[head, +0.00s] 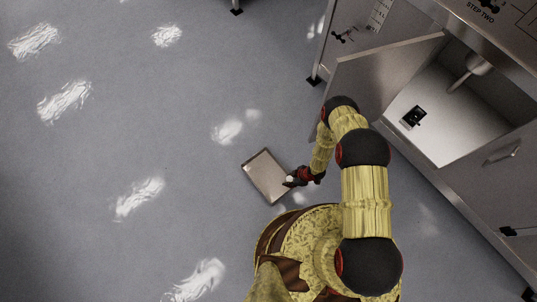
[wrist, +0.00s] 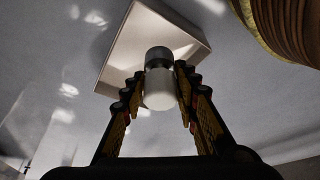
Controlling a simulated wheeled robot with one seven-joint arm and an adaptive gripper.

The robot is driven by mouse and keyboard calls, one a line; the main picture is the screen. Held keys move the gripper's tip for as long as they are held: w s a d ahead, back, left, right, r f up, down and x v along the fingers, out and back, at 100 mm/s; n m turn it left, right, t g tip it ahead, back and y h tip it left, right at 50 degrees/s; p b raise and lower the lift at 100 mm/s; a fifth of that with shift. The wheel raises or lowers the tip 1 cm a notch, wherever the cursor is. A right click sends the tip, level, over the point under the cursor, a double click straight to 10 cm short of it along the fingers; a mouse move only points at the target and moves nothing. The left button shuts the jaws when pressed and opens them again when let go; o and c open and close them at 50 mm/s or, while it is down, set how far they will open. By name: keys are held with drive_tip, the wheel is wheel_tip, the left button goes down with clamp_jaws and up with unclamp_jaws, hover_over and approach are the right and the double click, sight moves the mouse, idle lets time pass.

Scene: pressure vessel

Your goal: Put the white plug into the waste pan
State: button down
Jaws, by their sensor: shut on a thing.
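The white plug (wrist: 159,88) is between the fingers of my gripper (wrist: 159,92) in the wrist view. It is a white cylinder with a grey band at its far end. My gripper is shut on it. In the head view my gripper (head: 291,181) is at the right edge of the waste pan (head: 264,172), and the plug is a small white spot at the fingertips. The pan is a shallow, light rectangular tray on the floor. In the wrist view the pan (wrist: 128,48) lies beyond the plug, which overlaps its near part. The height of the plug above the pan is unclear.
A metal cabinet with an open door (head: 375,75) stands at the right. Inside it are a small black item (head: 413,117) and a pipe (head: 468,72). The grey floor (head: 90,200) left of the pan is clear, with bright light patches.

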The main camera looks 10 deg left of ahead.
drive_tip(key=shift+s+a+f, duration=0.1)
drive_tip(key=shift+s+f, duration=0.35)
drive_tip(key=shift+s, duration=0.05)
drive_tip(key=shift+a+f+n, duration=0.25)
drive_tip(key=shift+a+n, duration=0.05)
drive_tip(key=w+a+f+b, duration=0.4)
drive_tip(key=a, duration=0.4)
drive_tip(key=b, duration=0.3)
hover_over(268, 176)
drive_tip(key=f, duration=0.5)
drive_tip(key=shift+s+d, duration=0.15)
drive_tip(key=shift+d, duration=0.15)
drive_tip(key=shift+a+f+b, duration=0.2)
drive_tip(key=shift+f+b, duration=0.6)
drive_tip(key=shift+f, duration=1)
drive_tip(key=shift+f, duration=0.15)
drive_tip(key=c, duration=1.4)
unclamp_jaws()
